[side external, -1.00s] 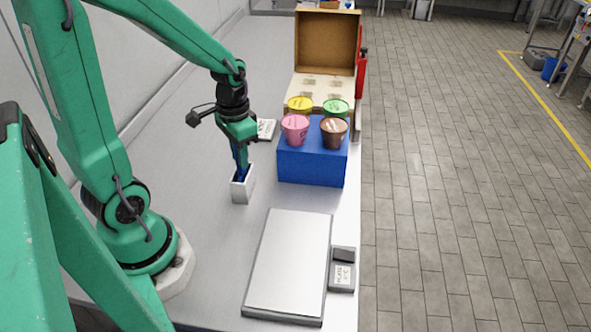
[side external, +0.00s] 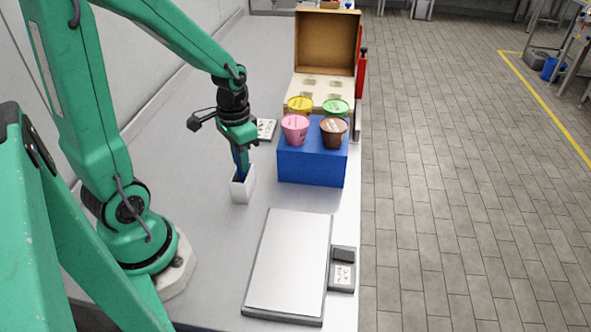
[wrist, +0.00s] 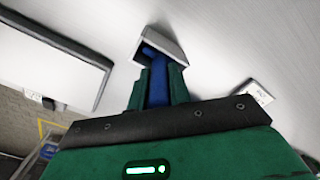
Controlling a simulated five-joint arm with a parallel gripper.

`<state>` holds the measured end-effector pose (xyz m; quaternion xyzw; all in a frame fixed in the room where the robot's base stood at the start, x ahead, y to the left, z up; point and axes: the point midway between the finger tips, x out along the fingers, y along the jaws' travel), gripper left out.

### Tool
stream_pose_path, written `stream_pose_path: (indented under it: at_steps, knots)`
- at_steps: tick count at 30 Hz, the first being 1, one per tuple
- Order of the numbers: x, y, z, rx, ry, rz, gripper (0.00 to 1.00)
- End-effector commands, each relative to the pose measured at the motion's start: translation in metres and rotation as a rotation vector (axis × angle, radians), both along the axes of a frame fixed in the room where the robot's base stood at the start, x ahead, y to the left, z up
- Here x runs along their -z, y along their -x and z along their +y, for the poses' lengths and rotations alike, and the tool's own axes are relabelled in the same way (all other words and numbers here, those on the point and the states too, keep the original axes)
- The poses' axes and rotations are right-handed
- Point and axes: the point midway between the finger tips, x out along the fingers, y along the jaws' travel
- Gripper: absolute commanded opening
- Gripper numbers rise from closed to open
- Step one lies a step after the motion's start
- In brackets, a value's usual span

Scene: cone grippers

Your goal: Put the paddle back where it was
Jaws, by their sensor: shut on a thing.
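The blue paddle (wrist: 159,82) is gripped between the green fingers of my gripper (wrist: 158,88) in the wrist view. Its far end reaches into the opening of a small white holder (wrist: 172,47). In the side view my gripper (side external: 241,170) points down just over the holder (side external: 242,190), which stands upright on the bench. A bit of the blue paddle (side external: 239,158) shows between the fingers. How deep the paddle sits inside the holder is hidden.
A blue block (side external: 312,167) with several coloured cups stands right of my gripper, before an open box (side external: 325,45). A flat metal-topped scale (side external: 288,262) lies in front, with a small display unit (side external: 342,270) beside it. Bench around the holder is clear.

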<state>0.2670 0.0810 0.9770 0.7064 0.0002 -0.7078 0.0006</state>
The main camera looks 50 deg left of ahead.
Motion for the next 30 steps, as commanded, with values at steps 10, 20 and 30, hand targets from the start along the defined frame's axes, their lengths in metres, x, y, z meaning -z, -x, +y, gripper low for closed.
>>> stream_pose_path:
  at_steps: [10,20,30]
  knots:
    - [0.001,0.0,0.0,0.0,0.0,0.0,0.45]
    - [-0.002,0.0,0.0,0.0,-0.001,-0.002,0.45]
    - [-0.033,-0.001,0.0,0.0,-0.002,-0.005,0.45]
